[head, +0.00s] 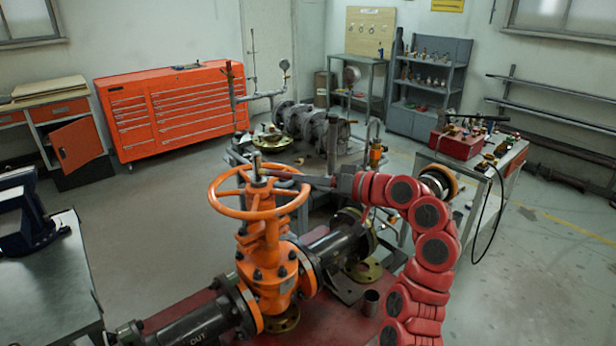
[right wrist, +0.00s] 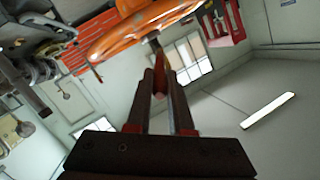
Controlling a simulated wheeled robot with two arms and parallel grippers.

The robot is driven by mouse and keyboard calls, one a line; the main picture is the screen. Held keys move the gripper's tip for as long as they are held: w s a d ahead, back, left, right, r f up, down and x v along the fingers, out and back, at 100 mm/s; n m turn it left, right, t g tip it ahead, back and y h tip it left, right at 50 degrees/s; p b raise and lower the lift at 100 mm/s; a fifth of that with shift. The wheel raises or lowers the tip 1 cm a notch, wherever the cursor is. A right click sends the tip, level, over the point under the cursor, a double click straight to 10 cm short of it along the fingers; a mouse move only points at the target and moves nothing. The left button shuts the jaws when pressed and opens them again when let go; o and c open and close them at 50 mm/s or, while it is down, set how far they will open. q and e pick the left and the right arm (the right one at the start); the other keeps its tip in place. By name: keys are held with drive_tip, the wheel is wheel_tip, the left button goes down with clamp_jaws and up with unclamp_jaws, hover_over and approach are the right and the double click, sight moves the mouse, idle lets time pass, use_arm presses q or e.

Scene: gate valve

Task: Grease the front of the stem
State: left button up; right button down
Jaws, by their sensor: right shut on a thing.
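The orange gate valve (head: 268,258) stands upright with its round handwheel (head: 222,207) on top. The pale stem (head: 257,165) sticks up through the handwheel's hub. My right gripper (head: 306,180) reaches in from the right, above the wheel's right side. It is shut on a slim tool, apparently a brush (right wrist: 160,84), whose far end points toward the stem. In the right wrist view the tool lies between the two fingers, near the orange handwheel (right wrist: 135,28). I cannot tell whether its tip touches the stem. My left gripper is not in view.
Black pipe (head: 338,246) runs from both sides of the valve. A bench with grey fittings (head: 315,125) stands behind. A cart with a red box (head: 458,143) is at right, a grey bench (head: 55,285) at left. The floor at centre left is clear.

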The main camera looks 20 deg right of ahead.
drive_tip(key=shift+f+b, duration=0.3)
drive_tip(key=shift+f, duration=0.5)
drive_tip(key=shift+s, duration=0.1)
drive_tip(key=shift+s+d+p, duration=0.15)
drive_tip(key=shift+s+d, duration=0.2)
drive_tip(key=shift+s, duration=0.55)
drive_tip(key=shift+s+d+p, duration=0.1)
drive_tip(key=shift+s+d, duration=0.25)
drive_tip(key=shift+s, duration=0.6)
drive_tip(key=shift+s+d+p, duration=0.15)
drive_tip(key=shift+s+d, duration=0.2)
drive_tip(key=shift+s, duration=0.55)
